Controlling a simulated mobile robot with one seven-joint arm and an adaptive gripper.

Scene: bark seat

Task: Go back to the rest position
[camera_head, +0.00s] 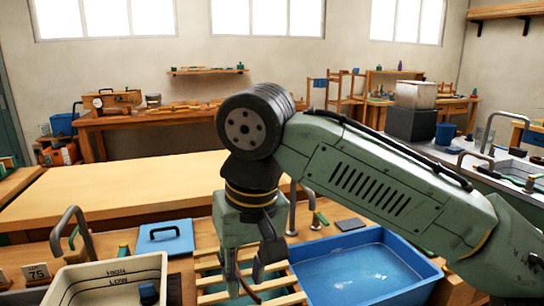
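My gripper (246,283) hangs down from my green arm at the lower middle of the head view. A thin brown curved strip (247,291) shows by the fingertips. I cannot tell whether it touches them. The lower edge of the view cuts close below the fingers.
A blue water tub (355,270) stands right of my gripper. A cream tub (105,275) marked HIGH and LOW is at lower left, near a blue lidded box (165,238). A bare wooden tabletop (120,188) lies behind. Workbenches line the back wall.

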